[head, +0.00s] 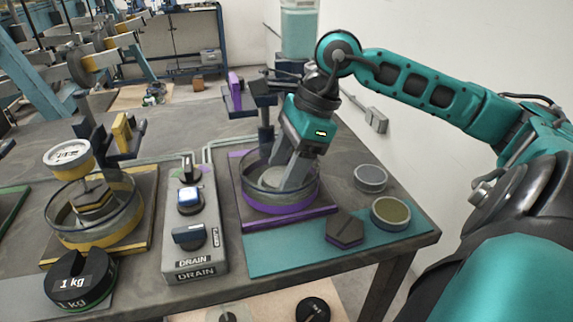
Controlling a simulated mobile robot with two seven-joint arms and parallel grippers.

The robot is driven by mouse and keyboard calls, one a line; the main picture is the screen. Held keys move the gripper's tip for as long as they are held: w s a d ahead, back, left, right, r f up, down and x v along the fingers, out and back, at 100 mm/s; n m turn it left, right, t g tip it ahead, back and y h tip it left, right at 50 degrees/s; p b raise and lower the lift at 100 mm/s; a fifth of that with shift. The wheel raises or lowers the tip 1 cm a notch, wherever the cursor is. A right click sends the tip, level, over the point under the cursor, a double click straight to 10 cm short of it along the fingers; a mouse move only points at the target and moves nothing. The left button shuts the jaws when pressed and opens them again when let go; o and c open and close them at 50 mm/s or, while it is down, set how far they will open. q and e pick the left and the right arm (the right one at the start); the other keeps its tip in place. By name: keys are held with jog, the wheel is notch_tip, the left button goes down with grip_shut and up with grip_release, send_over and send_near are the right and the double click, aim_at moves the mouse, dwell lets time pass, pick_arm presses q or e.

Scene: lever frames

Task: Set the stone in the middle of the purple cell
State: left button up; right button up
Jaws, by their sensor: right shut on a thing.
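The purple cell (281,206) is a clear round dish with a purple rim on a purple-edged base, right of the table's middle. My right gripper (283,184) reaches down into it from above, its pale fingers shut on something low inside. A pale grey round piece (272,176), which looks like the stone, shows at the fingers inside the dish wall. The fingers and glass partly hide it, and I cannot tell whether it touches the cell floor. My left gripper is not in view.
On the teal mat (290,258) lies a dark hexagonal piece (345,230). Two round dishes, one grey (370,178) and one olive (390,213), stand to the right. A grey DRAIN box (195,245), a yellow cell (97,243) and a 1 kg weight (80,282) stand left.

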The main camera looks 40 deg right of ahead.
jog(key=shift+s+f, duration=0.15)
jog(key=shift+f, duration=0.25)
jog(key=o, duration=1.2)
jog(key=shift+c, duration=0.2)
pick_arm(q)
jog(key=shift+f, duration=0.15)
pick_arm(e)
jog(key=shift+a, duration=0.1)
jog(key=shift+v, duration=0.8)
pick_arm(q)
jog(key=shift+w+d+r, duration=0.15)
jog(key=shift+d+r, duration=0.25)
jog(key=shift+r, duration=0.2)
pick_arm(e)
jog(key=v, duration=1.2)
jog(key=shift+w+r, duration=0.1)
jog(key=shift+w, duration=0.2)
